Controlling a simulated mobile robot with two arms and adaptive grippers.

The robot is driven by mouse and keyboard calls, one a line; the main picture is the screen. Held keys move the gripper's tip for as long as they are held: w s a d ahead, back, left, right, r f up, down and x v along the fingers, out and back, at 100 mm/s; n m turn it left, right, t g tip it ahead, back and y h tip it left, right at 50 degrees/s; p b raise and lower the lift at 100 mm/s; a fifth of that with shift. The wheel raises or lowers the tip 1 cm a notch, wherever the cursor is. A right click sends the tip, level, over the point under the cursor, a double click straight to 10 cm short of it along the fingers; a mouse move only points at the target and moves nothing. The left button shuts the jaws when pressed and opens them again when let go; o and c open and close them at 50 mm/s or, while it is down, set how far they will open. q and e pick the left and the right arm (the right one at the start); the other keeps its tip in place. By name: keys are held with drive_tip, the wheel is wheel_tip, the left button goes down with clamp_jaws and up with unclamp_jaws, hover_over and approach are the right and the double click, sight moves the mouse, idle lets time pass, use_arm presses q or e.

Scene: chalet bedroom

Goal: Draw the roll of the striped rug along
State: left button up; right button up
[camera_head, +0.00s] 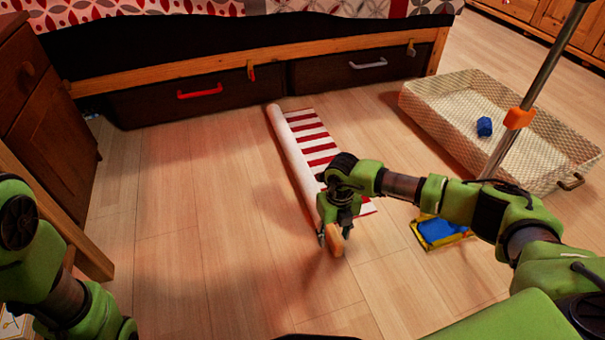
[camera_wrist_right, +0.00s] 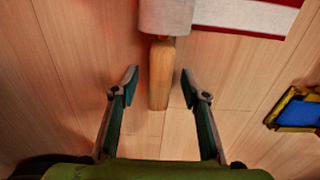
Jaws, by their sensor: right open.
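The striped rug (camera_head: 312,140) lies on the wood floor, red and white, partly rolled. Its roll (camera_head: 291,155) is a pale tube along the left side of the striped flat part. A wooden handle (camera_wrist_right: 160,72) sticks out of the roll's near end. My right gripper (camera_head: 333,238) is over that near end and hides part of the rug in the head view. In the right wrist view, its open fingers (camera_wrist_right: 159,84) stand on either side of the handle, with a gap on both sides. My left arm is at the lower left; its gripper is out of view.
Bare floor lies left of the roll. The bed with drawers (camera_head: 200,105) is behind it. A patterned tray (camera_head: 430,115) with a blue item (camera_head: 484,127) stands at right, a grey pole with an orange clamp (camera_head: 519,118) before it. A blue and yellow object (camera_head: 440,232) lies near my right arm.

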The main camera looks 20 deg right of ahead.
clamp_jaws()
drive_tip(key=shift+a+p, duration=0.4)
drive_tip(key=shift+a, duration=2.25)
drive_tip(key=shift+a+p, duration=0.4)
drive_tip(key=shift+a, duration=2)
